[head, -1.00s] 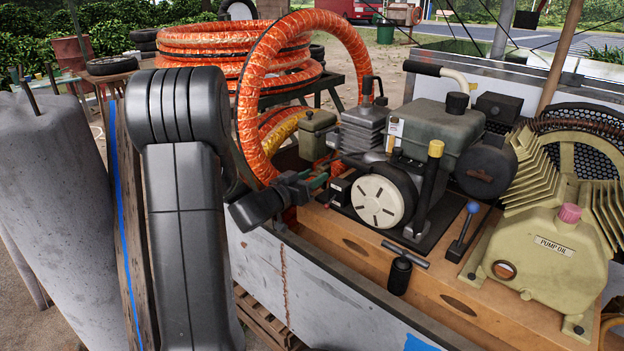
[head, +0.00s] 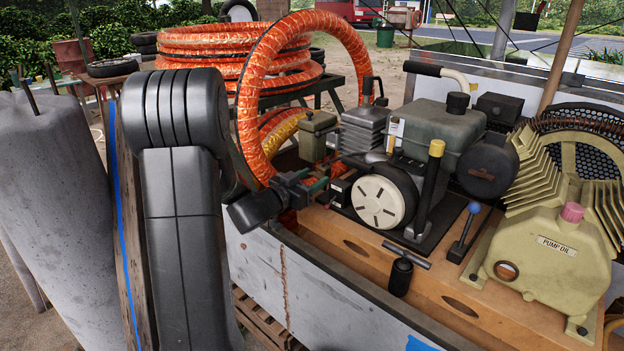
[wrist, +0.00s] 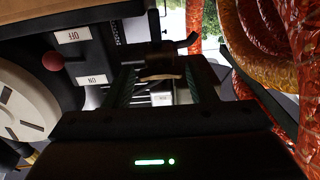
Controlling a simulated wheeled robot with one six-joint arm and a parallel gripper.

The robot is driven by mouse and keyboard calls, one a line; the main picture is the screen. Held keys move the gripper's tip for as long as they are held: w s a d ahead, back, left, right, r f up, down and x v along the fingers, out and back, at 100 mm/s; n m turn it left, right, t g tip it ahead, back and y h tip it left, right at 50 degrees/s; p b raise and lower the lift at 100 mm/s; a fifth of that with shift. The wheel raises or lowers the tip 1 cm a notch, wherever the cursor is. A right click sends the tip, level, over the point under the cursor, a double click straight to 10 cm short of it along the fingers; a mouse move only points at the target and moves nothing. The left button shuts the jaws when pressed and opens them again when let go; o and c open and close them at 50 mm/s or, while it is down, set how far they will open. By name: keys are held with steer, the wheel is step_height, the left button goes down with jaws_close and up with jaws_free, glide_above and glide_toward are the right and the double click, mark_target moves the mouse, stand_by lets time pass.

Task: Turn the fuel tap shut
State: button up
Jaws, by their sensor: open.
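My gripper (head: 316,181) is open at the left front of the engine, beside the pull-start side and below the orange hose loop. In the wrist view, the two fingers of my gripper (wrist: 162,72) stand apart. A small dark fitting with a lever, which looks like the fuel tap (wrist: 165,60), shows between and just beyond the fingertips. A pale curved edge lies across its near side. I cannot tell whether either finger touches it. In the head view the tap cannot be made out behind my gripper.
A red knob (wrist: 52,61) and white labels (wrist: 97,79) are on the dark panel left of the fingers. The white round recoil cover (head: 382,202) is close by on the right. The orange hose (head: 252,100) loops just behind my gripper. The wooden base (head: 345,240) lies below.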

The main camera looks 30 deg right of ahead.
steer(key=p+v, duration=0.1)
steer(key=v, duration=1.2)
steer(key=shift+a, duration=0.3)
steer(key=shift+d, duration=0.1)
steer(key=b+x, duration=0.1)
steer(key=x, duration=1.2)
steer(key=shift+d, duration=0.35)
steer(key=shift+n, duration=0.3)
